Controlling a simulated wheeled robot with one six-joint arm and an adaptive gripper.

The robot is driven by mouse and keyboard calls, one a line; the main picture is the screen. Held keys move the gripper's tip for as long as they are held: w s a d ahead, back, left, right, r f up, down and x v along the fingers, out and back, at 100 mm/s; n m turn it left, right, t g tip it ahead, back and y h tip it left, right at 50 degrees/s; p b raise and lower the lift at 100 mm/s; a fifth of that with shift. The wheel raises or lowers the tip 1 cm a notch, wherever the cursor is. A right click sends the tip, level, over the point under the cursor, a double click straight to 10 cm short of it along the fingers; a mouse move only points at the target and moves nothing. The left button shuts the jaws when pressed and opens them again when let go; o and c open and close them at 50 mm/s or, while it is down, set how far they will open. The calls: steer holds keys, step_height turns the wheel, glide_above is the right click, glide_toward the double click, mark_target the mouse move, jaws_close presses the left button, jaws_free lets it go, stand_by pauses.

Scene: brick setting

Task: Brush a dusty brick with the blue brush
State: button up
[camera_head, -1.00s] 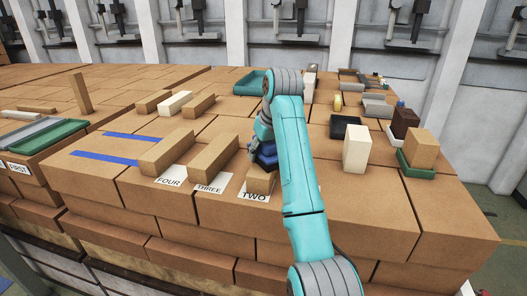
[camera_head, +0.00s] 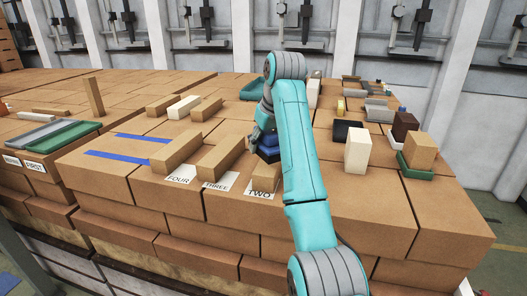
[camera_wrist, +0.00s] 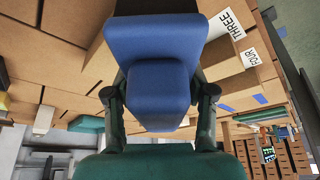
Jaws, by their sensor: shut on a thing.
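My gripper (camera_head: 261,133) is shut on the blue brush (camera_head: 269,143), whose dark underside faces down. In the wrist view the brush (camera_wrist: 155,42) fills the middle, with its handle between the fingers. A tan brick (camera_head: 266,177) lies by the label TWO (camera_head: 260,195). The brush is just behind and above this brick; whether it touches it I cannot tell. Tan bricks lie by the labels THREE (camera_head: 219,160) and FOUR (camera_head: 176,151). I cannot tell which brick is dusty.
Blue strips (camera_head: 118,161) mark the left of the brick platform. To the right stand a cream block (camera_head: 356,150), a tan block (camera_head: 419,150) in a green tray, and a dark tray (camera_head: 346,131). Several blocks lie behind. The platform's front right is clear.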

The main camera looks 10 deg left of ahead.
steer(key=shift+r, duration=1.45)
steer(key=shift+s, duration=0.1)
